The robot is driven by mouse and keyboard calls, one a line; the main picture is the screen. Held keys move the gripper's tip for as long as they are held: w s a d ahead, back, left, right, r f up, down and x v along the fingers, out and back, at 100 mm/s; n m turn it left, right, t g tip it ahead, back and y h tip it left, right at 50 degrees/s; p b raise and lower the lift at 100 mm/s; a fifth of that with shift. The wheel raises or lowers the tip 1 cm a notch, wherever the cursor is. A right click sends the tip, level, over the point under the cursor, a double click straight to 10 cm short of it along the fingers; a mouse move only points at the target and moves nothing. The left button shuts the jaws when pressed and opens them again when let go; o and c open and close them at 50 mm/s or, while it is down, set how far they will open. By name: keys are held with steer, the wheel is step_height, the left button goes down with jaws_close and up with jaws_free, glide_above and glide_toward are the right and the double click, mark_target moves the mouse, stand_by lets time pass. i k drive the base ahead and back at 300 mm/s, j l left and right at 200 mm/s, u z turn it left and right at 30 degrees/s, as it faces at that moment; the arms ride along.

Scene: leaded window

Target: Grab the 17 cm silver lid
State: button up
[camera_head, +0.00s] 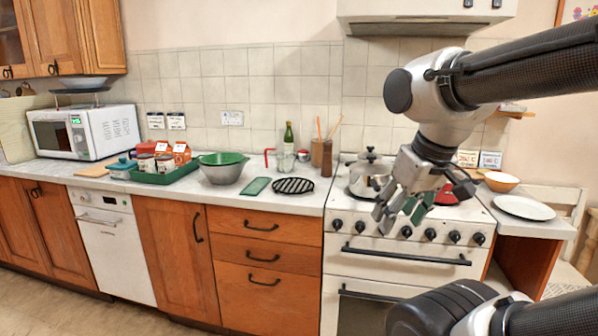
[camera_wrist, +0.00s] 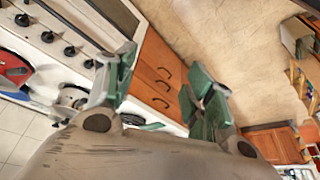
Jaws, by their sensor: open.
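A silver lid with a dark knob (camera_head: 370,162) sits on a silver pot (camera_head: 362,186) at the left part of the white stove top. My gripper (camera_head: 404,212) is open and empty, fingers pointing down, in front of the stove and to the right of the pot in the head view. It seems apart from the lid. In the wrist view, my gripper's green-padded fingers (camera_wrist: 163,72) are spread with nothing between them. Silver metal of the pot and lid (camera_wrist: 72,96) shows left of the fingers there, partly hidden by one finger. The pot's right side is partly covered by my gripper in the head view.
A red pan (camera_head: 449,194) stands on the stove behind my gripper. A black trivet (camera_head: 293,186), a wooden canister (camera_head: 326,158) and a green-rimmed bowl (camera_head: 222,170) are on the counter to the left. A white plate (camera_head: 524,208) is at the right. A range hood hangs above.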

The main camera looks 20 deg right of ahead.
mark_target(373, 167)
steer(key=i+z, duration=0.3)
steer(key=i, duration=0.3)
steer(key=i+j+z, duration=0.15)
steer(key=i+z, duration=0.15)
steer(key=i, duration=0.35)
